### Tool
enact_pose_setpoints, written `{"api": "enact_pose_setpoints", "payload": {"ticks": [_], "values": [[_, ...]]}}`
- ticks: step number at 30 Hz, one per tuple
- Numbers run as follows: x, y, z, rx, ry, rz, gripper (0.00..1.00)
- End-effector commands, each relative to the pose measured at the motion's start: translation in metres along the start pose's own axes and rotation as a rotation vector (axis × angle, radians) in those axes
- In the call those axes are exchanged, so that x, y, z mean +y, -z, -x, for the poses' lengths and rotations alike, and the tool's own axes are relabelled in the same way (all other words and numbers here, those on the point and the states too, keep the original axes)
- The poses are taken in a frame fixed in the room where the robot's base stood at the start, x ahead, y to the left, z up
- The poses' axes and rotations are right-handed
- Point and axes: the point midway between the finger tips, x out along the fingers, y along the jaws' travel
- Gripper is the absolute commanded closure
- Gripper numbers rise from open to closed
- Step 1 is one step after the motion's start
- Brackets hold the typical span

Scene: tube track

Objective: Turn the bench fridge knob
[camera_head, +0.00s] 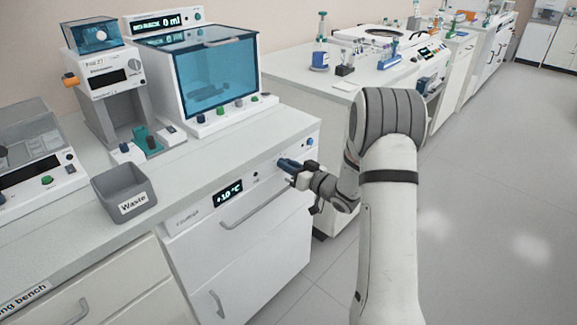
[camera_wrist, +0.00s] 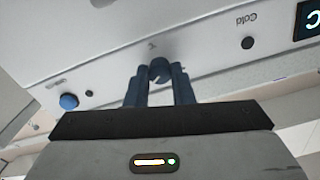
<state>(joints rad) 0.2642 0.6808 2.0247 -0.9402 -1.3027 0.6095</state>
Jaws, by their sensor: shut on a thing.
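The bench fridge (camera_head: 245,238) is the white unit set under the worktop, with a lit display (camera_head: 229,191) reading about +10 °C and a long bar handle (camera_head: 255,205). My gripper (camera_head: 288,164) reaches its upper front panel from the right and hides the knob in the head view. In the wrist view the dark round knob (camera_wrist: 159,69) sits between the two fingers of my gripper (camera_wrist: 160,80), which are shut on it. A pale mark shows on the knob's face. The display's edge (camera_wrist: 309,19) shows at the upper right, upside down.
A blue button (camera_wrist: 68,101) and a small dark button lie left of the knob in the wrist view; a black button (camera_wrist: 248,43) near "Cold" lies right. A grey waste bin (camera_head: 124,195) and instruments stand on the worktop. The floor at right is clear.

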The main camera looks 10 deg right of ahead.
Motion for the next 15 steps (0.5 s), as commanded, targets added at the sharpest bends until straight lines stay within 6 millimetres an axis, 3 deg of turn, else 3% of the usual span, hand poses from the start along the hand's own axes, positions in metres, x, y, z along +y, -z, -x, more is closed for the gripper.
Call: {"api": "enact_pose_setpoints", "payload": {"ticks": [15], "values": [[0.0009,-0.0046,0.0003,0.001,0.001,0.155,1.0]]}}
